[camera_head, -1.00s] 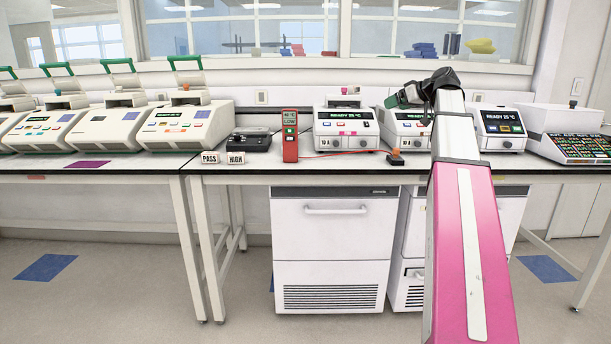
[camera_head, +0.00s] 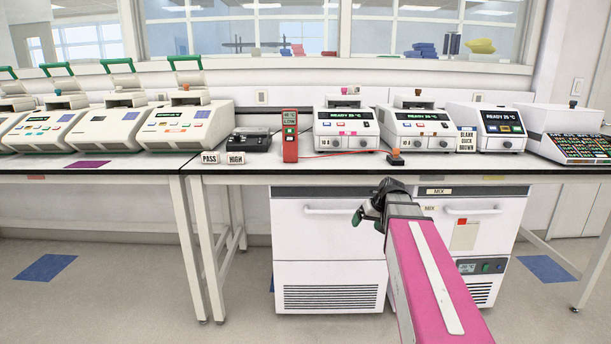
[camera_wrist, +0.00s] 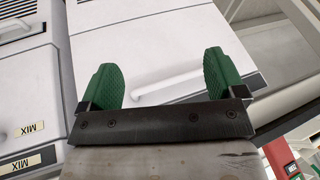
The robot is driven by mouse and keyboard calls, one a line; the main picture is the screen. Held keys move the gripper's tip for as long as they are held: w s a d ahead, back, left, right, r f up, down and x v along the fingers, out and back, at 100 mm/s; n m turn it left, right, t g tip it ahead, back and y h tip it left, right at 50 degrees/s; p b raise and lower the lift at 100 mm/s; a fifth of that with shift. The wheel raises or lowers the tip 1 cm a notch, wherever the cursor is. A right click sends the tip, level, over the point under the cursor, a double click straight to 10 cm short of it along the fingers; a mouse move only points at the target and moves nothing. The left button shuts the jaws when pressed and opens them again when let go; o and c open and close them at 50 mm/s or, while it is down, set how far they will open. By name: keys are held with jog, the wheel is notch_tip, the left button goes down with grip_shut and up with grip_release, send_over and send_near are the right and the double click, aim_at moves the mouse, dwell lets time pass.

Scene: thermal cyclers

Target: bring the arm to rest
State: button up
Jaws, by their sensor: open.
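My pink arm (camera_head: 437,275) reaches forward from the lower right in the head view, lowered below the bench top. My gripper (camera_head: 358,214) is at its far end, in front of the white under-bench units. In the wrist view my gripper (camera_wrist: 162,85) shows two green fingers spread wide apart, with nothing between them. Behind the fingers are the white front and pale handle (camera_wrist: 165,82) of an under-bench unit.
Thermal cyclers (camera_head: 346,128) stand along the bench (camera_head: 300,166), with a red device (camera_head: 290,135) and a black box (camera_head: 250,140) near its middle. White under-bench units (camera_head: 325,240) stand below. The floor (camera_head: 120,290) at the left is open.

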jog(key=s+a+f+m+g+h, duration=0.2)
jog(key=s+a+f+g+h, duration=0.1)
jog(key=s+f, duration=1.4)
notch_tip(320, 180, down, 2)
jog(key=shift+a+f+h, duration=0.25)
jog(key=shift+a+h, duration=0.05)
jog(key=shift+h, duration=0.1)
jog(key=shift+s, duration=0.1)
